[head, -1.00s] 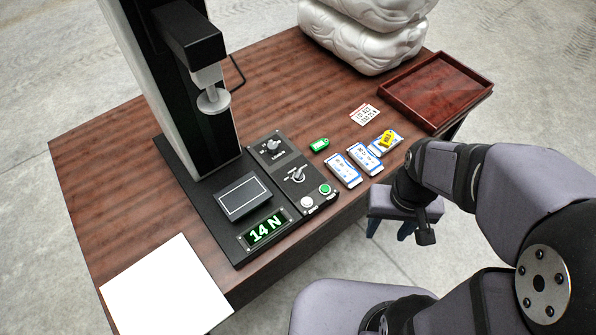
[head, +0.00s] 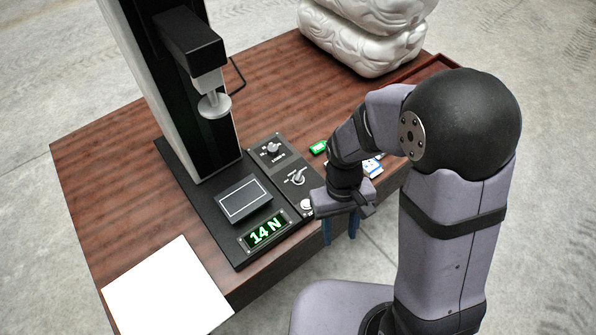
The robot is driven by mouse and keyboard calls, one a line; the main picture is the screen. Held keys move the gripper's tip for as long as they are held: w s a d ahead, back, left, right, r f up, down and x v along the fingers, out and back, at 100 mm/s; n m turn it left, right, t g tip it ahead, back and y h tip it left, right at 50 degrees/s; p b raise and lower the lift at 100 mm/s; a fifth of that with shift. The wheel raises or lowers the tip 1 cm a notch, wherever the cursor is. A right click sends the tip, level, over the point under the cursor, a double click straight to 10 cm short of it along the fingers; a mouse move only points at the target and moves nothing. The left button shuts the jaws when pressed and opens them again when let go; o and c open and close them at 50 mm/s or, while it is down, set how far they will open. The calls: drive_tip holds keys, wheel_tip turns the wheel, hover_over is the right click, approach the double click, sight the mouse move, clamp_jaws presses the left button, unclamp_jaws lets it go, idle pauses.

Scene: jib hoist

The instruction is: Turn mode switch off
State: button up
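The control panel (head: 262,172) is a black plate at the base of a tall black machine. The lower switch (head: 298,179) has a grey lever-shaped knob. The upper switch (head: 273,148) is a smaller grey knob. The labels are too small to read, so I cannot tell surely which is the mode switch. My gripper (head: 340,231) has blue fingers pointing down, set apart with nothing seen between them. It is at the table's front edge, below and right of the lower switch.
A white button (head: 306,205) is beside my gripper. The display (head: 265,232) reads 14 N. A green tag (head: 318,147) and partly hidden packets lie right of the panel. White sacks (head: 370,35) stand at the back. A white sheet (head: 168,290) lies at front left.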

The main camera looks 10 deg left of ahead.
sight(298, 177)
drive_tip(key=shift+m+t, duration=0.3)
drive_tip(key=shift+t, duration=0.2)
drive_tip(key=w+a, duration=0.2)
drive_tip(key=w, duration=0.1)
drive_tip(key=w+a+f, duration=0.1)
drive_tip(key=w+a, duration=0.2)
drive_tip(key=w+a+f, duration=0.1)
drive_tip(key=w+a, duration=0.2)
drive_tip(key=w, duration=0.1)
drive_tip(key=shift+w+a, duration=0.1)
drive_tip(key=shift+a, duration=0.15)
drive_tip(key=w+a+r+m, duration=0.1)
drive_tip(key=w, duration=0.1)
drive_tip(key=w+a+r+m+t, duration=0.1)
drive_tip(key=w+r, duration=0.1)
drive_tip(key=w, duration=0.1)
drive_tip(key=w+a+r+m+y, duration=0.1)
drive_tip(key=w+a+r, duration=0.1)
drive_tip(key=w, duration=0.1)
drive_tip(key=shift+w+m+t, duration=0.1)
drive_tip(key=shift+m+t, duration=0.2)
drive_tip(key=shift+t, duration=0.1)
drive_tip(key=shift+s+d+r+m, duration=0.1)
drive_tip(key=shift+s+m, duration=0.1)
drive_tip(key=shift+m, duration=0.6)
drive_tip(key=shift+s+d+m, duration=0.1)
drive_tip(key=shift+s+m, duration=0.1)
drive_tip(key=shift+m, duration=0.6)
drive_tip(key=shift+f+p, duration=1)
drive_tip(key=shift+f, duration=2.65)
